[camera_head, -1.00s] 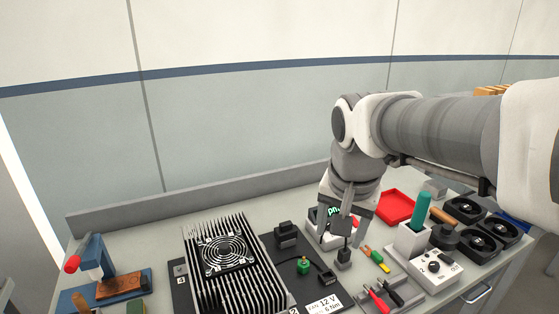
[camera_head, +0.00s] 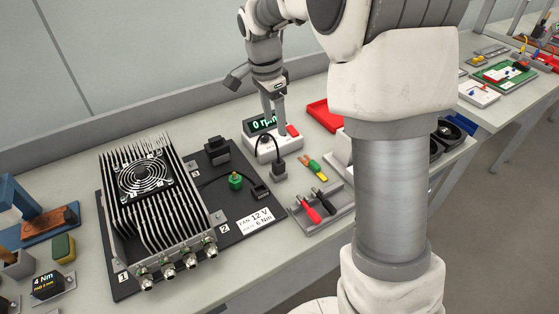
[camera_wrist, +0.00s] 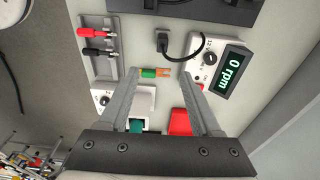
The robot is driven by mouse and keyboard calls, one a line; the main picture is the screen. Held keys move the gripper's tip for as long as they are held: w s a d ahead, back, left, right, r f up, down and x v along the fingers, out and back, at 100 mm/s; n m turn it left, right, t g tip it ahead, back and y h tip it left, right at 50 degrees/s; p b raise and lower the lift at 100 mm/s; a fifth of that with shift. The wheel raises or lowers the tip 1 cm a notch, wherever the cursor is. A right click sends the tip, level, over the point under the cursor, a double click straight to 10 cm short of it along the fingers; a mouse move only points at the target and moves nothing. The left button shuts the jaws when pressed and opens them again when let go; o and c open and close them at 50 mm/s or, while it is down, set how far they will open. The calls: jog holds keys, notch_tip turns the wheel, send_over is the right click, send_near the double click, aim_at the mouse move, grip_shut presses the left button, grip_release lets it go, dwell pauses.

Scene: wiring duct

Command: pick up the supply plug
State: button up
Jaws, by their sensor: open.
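The supply plug, a small black plug (camera_head: 279,170) on a black cable, stands on the bench at the front of a white box (camera_head: 262,150) with a "0 rpm" display. In the wrist view the plug (camera_wrist: 162,43) shows beyond the fingertips, with its cable curving right to the white box (camera_wrist: 198,68). My gripper (camera_head: 273,118) is above and behind the plug, over the white box.
A black panel (camera_head: 235,228) left of the plug carries a finned heatsink with a fan (camera_head: 146,176) and a green-knobbed part (camera_head: 235,181). Right of the plug lie a green-and-orange tool (camera_head: 312,166) and a grey tray (camera_head: 330,205) with red and black probes. A red tray (camera_head: 325,115) is behind.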

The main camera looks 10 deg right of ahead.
send_near(278, 162)
jog(key=f, duration=0.2)
jog(key=d+f+b, duration=0.1)
jog(key=f, duration=0.2)
jog(key=shift+s+d, duration=0.1)
jog(key=shift+s, duration=0.05)
jog(key=shift+w+f, duration=0.15)
jog(key=shift+f, duration=1.25)
jog(key=shift+w+f, duration=0.15)
jog(key=shift+f, duration=1.25)
grip_shut()
